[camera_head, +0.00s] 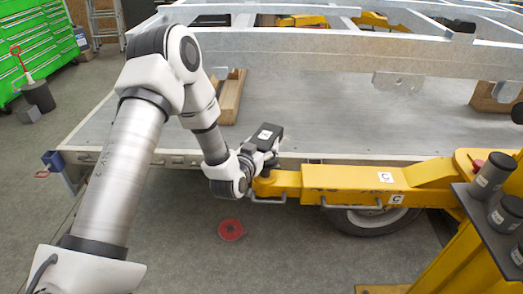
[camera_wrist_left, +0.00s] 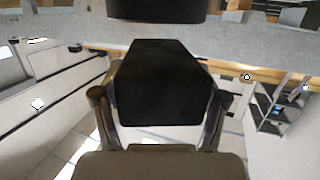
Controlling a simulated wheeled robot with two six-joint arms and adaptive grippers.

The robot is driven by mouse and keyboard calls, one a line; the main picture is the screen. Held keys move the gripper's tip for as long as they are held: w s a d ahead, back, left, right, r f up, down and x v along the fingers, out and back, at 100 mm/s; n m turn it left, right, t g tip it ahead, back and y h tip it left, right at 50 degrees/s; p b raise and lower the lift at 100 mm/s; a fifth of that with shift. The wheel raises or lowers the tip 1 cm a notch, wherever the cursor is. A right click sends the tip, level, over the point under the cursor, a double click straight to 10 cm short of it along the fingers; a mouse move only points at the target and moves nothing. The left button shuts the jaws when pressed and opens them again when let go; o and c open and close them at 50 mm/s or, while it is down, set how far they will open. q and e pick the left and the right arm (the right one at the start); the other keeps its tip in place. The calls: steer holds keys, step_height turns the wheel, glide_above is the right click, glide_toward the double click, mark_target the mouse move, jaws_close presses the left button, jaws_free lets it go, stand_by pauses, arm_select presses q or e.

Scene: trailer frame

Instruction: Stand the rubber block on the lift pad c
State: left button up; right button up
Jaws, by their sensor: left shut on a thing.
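The rubber block (camera_head: 268,134) is black with a small white label on top. My left gripper (camera_head: 262,150) is shut on it and holds it at the trailer's front edge, above the left end of the yellow lift arm marked C (camera_head: 345,180). In the left wrist view the block (camera_wrist_left: 160,85) sits between the two fingers of my left gripper (camera_wrist_left: 160,108). The lift pad c (camera_head: 265,185) at the arm's end is partly hidden by my gripper. I cannot tell whether block and pad touch. My right gripper is not in view.
The grey trailer frame (camera_head: 330,138) spans the scene behind the arm. A yellow lift post (camera_head: 465,255) and a dark shelf with cylinders (camera_head: 490,215) stand at right. A red ring-shaped thing (camera_head: 231,230) lies on the floor. A green cabinet (camera_head: 40,45) is at far left.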

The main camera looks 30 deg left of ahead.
arm_select(q)
step_height(320, 180, down, 3)
steer(key=shift+w+d+r, duration=0.1)
steer(key=o, duration=1.7)
